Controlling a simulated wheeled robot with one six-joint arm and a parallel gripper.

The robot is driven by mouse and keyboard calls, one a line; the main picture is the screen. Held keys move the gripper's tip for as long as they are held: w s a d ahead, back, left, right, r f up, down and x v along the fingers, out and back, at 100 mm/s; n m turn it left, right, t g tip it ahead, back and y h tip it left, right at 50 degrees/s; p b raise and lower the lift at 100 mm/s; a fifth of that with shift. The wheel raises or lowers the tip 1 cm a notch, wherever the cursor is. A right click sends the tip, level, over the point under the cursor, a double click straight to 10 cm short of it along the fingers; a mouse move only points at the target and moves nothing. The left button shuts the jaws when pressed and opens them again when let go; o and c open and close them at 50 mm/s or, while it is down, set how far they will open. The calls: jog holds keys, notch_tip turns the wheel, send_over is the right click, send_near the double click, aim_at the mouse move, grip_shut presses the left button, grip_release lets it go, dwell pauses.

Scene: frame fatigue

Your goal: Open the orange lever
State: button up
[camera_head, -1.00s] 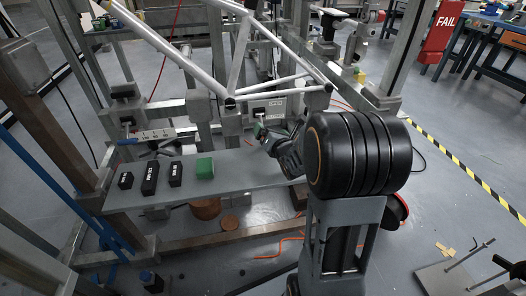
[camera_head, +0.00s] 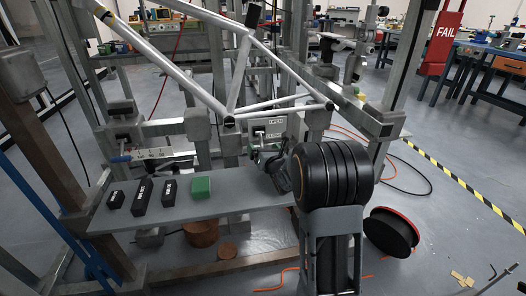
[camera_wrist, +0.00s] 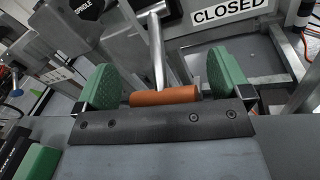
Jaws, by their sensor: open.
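The orange lever (camera_wrist: 165,97) shows in the wrist view as an orange cylindrical grip on a metal rod that runs upward. It lies crosswise between the two green finger pads of my gripper (camera_wrist: 164,82). The pads are spread wide; I cannot tell whether the right pad touches the grip's end. A sign (camera_wrist: 230,12) reading CLOSED is above and to the right of the lever. In the head view my gripper (camera_head: 258,156) is just below a white label plate (camera_head: 268,128) on the frame rig. The lever is not clearly visible there.
A grey shelf (camera_head: 225,193) holds black blocks (camera_head: 142,196) and a green block (camera_head: 201,187), left of my gripper. Metal tubes (camera_head: 238,75) cross above. A cable reel (camera_head: 391,231) stands on the floor at right. Open floor lies farther right.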

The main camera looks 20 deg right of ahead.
jog(key=shift+w, duration=0.1)
jog(key=shift+c, duration=0.3)
jog(key=c, duration=1.2)
jog(key=shift+r, duration=0.1)
